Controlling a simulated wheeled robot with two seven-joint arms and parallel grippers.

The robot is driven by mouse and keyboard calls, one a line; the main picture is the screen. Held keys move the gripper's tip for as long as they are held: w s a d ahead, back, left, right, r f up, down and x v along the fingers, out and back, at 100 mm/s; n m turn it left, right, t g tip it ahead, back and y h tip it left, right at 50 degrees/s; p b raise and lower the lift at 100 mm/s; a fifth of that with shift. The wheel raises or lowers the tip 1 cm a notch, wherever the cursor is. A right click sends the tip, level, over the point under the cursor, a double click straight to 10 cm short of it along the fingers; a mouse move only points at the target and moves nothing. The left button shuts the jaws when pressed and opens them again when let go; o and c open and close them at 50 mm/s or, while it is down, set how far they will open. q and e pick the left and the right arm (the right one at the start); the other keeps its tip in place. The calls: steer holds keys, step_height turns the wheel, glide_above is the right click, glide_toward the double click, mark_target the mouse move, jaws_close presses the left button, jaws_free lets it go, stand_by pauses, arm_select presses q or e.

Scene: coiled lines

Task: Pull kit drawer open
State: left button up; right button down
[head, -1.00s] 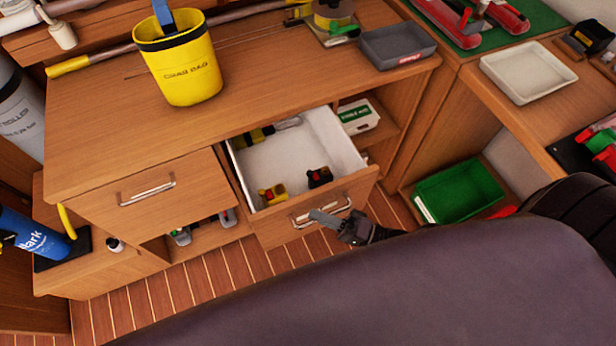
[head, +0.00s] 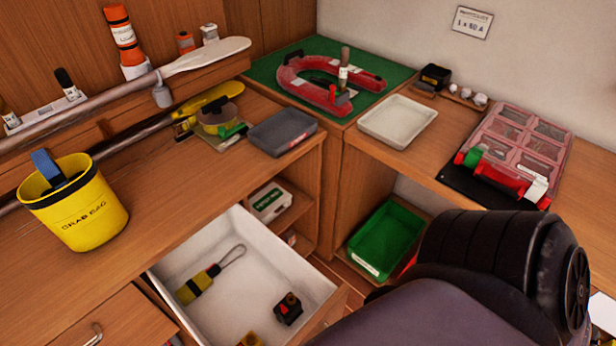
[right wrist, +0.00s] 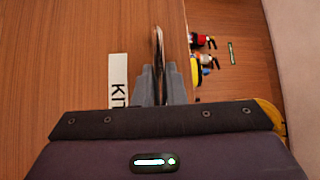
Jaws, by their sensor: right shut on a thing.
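The kit drawer (head: 290,257) stands open in the head view, its white inside showing. Its lower front edge is cut off by the frame and my own body. In the right wrist view my right gripper (right wrist: 160,80) is shut on the drawer's metal handle (right wrist: 158,48). A white label (right wrist: 118,80) with the letters "KI" and part of another shows beside the fingers on the wooden drawer front (right wrist: 75,55). My left gripper is in neither current view.
The drawer holds a yellow-black float with a loop (head: 200,284), a black-red piece (head: 288,309) and a yellow piece (head: 250,340). A yellow grab bag bucket (head: 80,210) stands on the counter. A green bin (head: 385,240) sits right of the drawer.

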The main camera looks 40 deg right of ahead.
steer(key=c, duration=1.5)
jaws_free()
steer(key=b+v, duration=0.2)
steer(key=v, duration=0.6)
steer(key=shift+b, duration=0.35)
steer(key=shift+w, duration=0.1)
